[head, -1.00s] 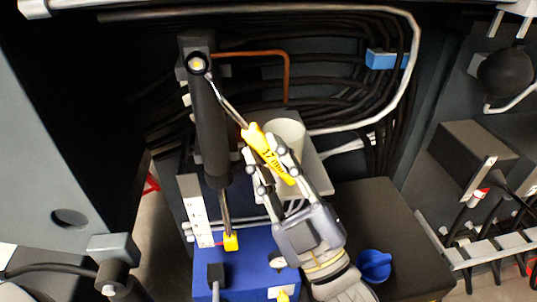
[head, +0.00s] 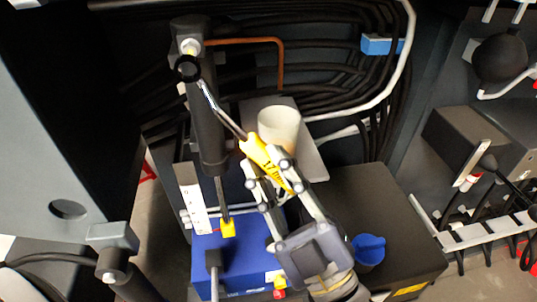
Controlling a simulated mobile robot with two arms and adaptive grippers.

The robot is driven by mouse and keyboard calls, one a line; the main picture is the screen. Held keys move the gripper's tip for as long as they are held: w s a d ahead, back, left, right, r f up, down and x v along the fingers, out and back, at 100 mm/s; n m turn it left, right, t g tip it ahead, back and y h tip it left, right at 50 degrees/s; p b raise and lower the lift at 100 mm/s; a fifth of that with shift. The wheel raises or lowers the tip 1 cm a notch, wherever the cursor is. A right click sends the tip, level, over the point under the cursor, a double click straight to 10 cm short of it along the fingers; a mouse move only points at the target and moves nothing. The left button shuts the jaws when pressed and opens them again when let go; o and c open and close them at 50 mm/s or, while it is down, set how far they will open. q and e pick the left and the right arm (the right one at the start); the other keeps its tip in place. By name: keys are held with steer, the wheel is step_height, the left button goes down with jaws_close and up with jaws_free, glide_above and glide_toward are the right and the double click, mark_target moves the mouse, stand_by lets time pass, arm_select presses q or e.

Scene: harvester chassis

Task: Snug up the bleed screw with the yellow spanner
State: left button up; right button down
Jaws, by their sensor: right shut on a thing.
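The yellow spanner (head: 262,153) has a "17 mm" mark on its handle, a metal shank and a dark ring end (head: 187,68). My right gripper (head: 267,170) is shut on the yellow handle, and the shank slopes up and left. The bleed screw (head: 191,46) is a small pale piece at the top of the upright dark cylinder (head: 206,120). The ring end shows just below the screw and appears apart from it; how far in front it is I cannot tell. My left gripper is out of view.
A white cup-like cylinder (head: 279,127) stands on a pale plate behind the spanner. A blue box (head: 235,268) and a blue cup (head: 368,249) lie below. A copper pipe (head: 281,62) and black hoses run behind. A grey panel (head: 45,150) bounds the left.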

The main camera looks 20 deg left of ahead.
steer(key=s+d, duration=0.2)
steer(key=s, duration=0.1)
steer(key=s+d, duration=0.1)
steer(key=s, duration=0.1)
steer(key=shift+r, duration=0.1)
stand_by(1.4)
